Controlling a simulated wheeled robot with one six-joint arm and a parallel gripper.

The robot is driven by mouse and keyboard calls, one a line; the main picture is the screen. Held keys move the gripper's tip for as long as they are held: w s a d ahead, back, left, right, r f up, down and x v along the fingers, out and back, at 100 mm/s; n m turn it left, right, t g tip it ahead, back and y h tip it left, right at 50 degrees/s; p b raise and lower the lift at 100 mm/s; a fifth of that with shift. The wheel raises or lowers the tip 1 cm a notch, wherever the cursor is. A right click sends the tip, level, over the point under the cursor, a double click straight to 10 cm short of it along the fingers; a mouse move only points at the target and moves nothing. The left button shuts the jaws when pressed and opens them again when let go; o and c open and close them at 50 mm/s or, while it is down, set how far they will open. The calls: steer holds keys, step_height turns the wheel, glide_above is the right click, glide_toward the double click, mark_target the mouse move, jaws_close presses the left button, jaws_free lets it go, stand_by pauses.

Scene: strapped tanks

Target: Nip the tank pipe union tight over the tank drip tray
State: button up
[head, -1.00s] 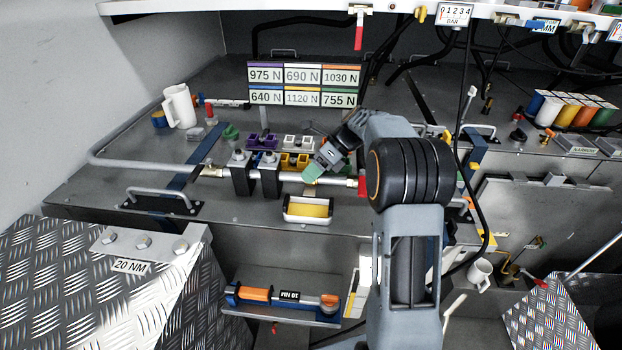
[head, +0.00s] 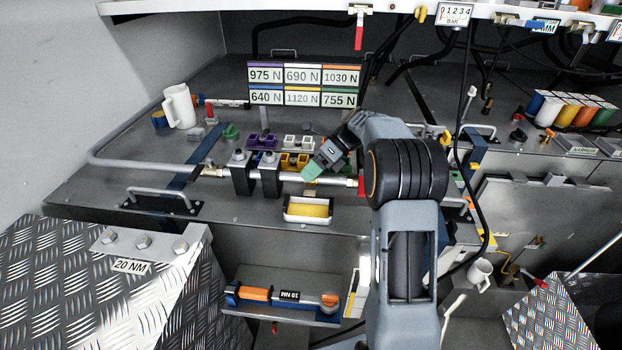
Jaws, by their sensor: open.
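The tank pipe (head: 213,173) runs left to right along the front of the tank top, through two black clamp blocks (head: 242,173). The drip tray (head: 307,222), white-rimmed with a yellow floor, sits below the pipe's right part. My gripper (head: 309,176), with green fingertips, is at the pipe just above the tray. It is open; the fingers hide the pipe there, so I cannot tell whether they straddle the union or touch it. A silver fitting (head: 346,181) shows on the pipe right of the fingers.
Purple, white and yellow (head: 294,161) sockets stand behind the pipe. A white mug (head: 180,106) is at the back left. An orange and blue torque tool (head: 285,297) lies on the lower shelf. Force labels (head: 303,84) stand behind. A grey handle (head: 160,193) rises at front left.

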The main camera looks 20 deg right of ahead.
steer(key=w+d+r, duration=0.2)
steer(key=w+r, duration=0.2)
steer(key=r, duration=0.2)
steer(key=shift+w, duration=0.35)
stand_by(0.4)
steer(key=o, duration=0.6)
steer(key=shift+c, duration=0.2)
